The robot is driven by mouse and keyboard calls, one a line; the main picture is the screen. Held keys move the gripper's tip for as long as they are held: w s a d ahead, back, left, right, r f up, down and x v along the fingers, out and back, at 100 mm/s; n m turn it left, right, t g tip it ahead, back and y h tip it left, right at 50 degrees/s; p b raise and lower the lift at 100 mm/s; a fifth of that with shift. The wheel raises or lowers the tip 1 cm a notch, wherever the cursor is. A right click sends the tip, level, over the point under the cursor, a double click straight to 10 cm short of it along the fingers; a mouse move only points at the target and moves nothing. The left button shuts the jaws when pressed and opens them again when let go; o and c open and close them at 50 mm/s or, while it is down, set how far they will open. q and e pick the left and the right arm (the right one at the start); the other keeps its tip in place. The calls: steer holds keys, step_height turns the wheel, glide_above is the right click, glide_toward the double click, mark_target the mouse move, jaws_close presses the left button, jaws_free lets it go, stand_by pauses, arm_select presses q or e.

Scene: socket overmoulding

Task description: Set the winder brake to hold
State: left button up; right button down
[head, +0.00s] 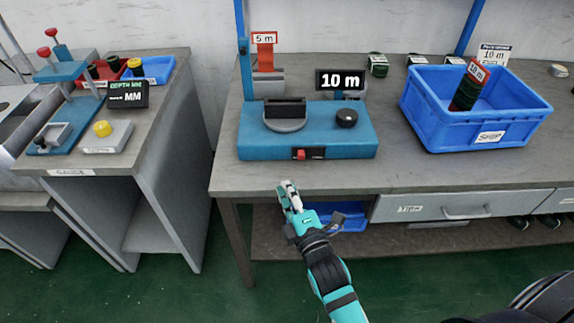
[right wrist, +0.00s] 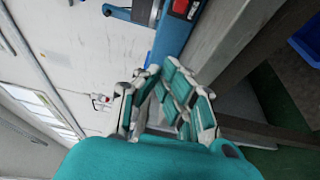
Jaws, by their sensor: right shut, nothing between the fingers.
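The winder (head: 255,140) is a blue box on the grey bench, with a black reel holder (head: 285,108), a black round knob (head: 346,118) and a "10 m" display (head: 341,80). A small red switch on a black plate (head: 301,154) is on its front face; which part is the brake I cannot tell. My right gripper (head: 289,188) is shut and empty, in front of the bench edge, below and apart from the switch. In the right wrist view, my right gripper's fingers (right wrist: 158,85) show near the winder's blue side (right wrist: 175,40) and red switch (right wrist: 185,8). My left gripper is out of view.
A blue bin (head: 430,125) holding a dark coil tagged "10 m" stands right of the winder. A drawer (head: 465,205) is under the bench edge. A second table (head: 130,150) with a blue press and trays stands left across a gap.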

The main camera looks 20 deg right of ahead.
mark_target(301, 155)
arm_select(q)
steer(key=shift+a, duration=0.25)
arm_select(e)
steer(key=w, duration=0.9)
steer(key=shift+w+a, duration=0.3)
steer(key=shift+w, duration=0.1)
steer(key=d, duration=0.3)
steer(key=shift+s+p, duration=0.35)
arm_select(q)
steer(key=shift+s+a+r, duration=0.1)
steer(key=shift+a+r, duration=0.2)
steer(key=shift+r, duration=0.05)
arm_select(e)
steer(key=shift+s+d, duration=0.1)
steer(key=shift+d, duration=0.35)
steer(key=shift+f, duration=0.1)
